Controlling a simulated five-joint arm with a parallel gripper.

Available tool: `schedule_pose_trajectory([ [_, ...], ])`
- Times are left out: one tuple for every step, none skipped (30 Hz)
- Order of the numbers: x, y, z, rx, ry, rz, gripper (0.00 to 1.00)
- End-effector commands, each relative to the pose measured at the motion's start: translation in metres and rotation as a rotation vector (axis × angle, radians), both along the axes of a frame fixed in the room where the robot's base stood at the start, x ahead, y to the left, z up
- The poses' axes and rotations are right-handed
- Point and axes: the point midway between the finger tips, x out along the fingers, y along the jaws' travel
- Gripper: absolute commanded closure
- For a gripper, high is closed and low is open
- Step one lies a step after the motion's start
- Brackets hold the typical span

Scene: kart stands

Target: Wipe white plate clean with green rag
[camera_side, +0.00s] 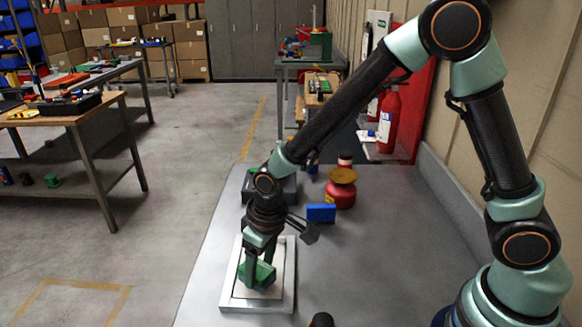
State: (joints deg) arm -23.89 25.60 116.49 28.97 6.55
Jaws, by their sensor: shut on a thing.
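The white plate (228,296) is a flat rectangular piece with a raised border, lying on the grey table near its left edge. The green rag (262,272) is a small folded bundle on the plate's inner area. My gripper (258,268) points down over the plate and is shut on the green rag. The rag appears to touch the plate, though the exact contact is hard to see. The gripper and rag hide part of the plate's middle and far side.
On the grey table (370,270), a blue block (321,213) and a red round container with a yellow top (341,188) stand behind the plate. A dark box (286,190) is behind my wrist. A black knob-like object (321,320) shows at the front edge. The table's right side is clear.

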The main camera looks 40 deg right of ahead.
Motion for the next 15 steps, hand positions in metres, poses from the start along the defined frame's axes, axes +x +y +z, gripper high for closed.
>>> schedule_pose_trajectory([
  [0.0, 0.0, -0.005, 0.0, 0.001, 0.0, 0.78],
  [0.0, 0.0, -0.008, -0.001, 0.002, 0.0, 0.78],
  [-0.001, 0.0, -0.014, -0.001, 0.004, 0.0, 0.78],
  [-0.001, 0.0, -0.018, -0.001, 0.003, 0.0, 0.78],
  [0.002, -0.003, -0.019, -0.001, 0.0, -0.002, 0.78],
  [0.006, -0.005, -0.017, -0.001, -0.003, -0.004, 0.86],
  [0.008, -0.007, -0.018, -0.001, -0.004, -0.004, 0.86],
  [0.01, -0.009, -0.018, -0.002, -0.005, -0.004, 0.87],
  [0.013, -0.012, -0.018, -0.004, -0.006, -0.003, 0.87],
  [0.015, -0.014, -0.018, -0.005, -0.007, -0.004, 0.87],
  [0.016, -0.016, -0.018, -0.005, -0.007, -0.005, 0.87],
  [0.019, -0.018, -0.018, -0.006, -0.008, -0.004, 0.87],
  [0.021, -0.02, -0.018, -0.007, -0.009, -0.004, 0.87],
  [0.023, -0.022, -0.018, -0.007, -0.009, -0.004, 0.87],
  [0.025, -0.025, -0.018, -0.009, -0.01, -0.005, 0.87],
])
